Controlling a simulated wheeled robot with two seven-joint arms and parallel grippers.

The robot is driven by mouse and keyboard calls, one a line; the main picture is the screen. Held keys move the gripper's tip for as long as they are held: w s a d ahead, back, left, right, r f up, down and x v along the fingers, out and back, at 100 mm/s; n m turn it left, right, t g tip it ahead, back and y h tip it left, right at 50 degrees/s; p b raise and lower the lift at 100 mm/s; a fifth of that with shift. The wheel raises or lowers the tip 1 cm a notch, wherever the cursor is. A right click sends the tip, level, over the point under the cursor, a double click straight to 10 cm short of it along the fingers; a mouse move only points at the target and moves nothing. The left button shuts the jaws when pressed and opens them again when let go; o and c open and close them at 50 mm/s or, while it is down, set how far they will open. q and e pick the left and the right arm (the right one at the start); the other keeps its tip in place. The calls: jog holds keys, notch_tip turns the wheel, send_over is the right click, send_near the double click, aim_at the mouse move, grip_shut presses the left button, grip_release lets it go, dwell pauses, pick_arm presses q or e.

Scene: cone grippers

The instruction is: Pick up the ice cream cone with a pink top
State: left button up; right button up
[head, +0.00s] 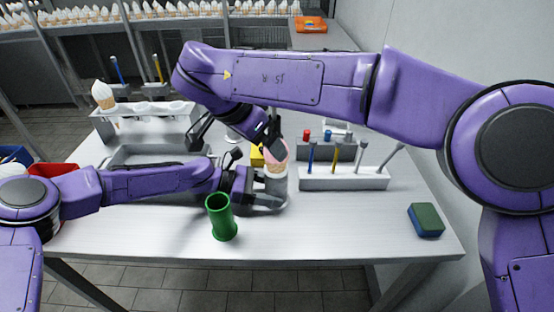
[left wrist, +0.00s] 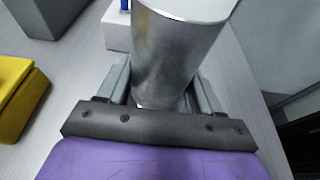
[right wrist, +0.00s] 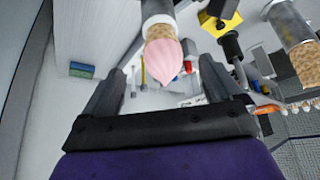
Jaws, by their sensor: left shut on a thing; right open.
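The ice cream cone with a pink top (head: 277,154) stands at the middle of the table, in the upper part of a metal cylinder (head: 275,188). My left gripper (head: 258,188) is shut on that cylinder, which fills the space between its fingers in the left wrist view (left wrist: 168,55). My right gripper (head: 272,130) is open and empty, close above the pink top. In the right wrist view the pink top (right wrist: 165,62) shows between and beyond the open fingers, with its pale cone partly in view behind it. The left wrist view does not show the cone.
A green cup (head: 221,217) stands in front of my left gripper. A white rack (head: 343,179) with several tools is to the right. A green and blue sponge (head: 426,220) lies at the right front. A yellow block (head: 257,157) is behind the cone.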

aim_at(273, 166)
jog(key=x, duration=0.8)
jog(key=shift+w+d+r, duration=0.2)
jog(key=shift+w, duration=0.2)
jog(key=c, duration=0.8)
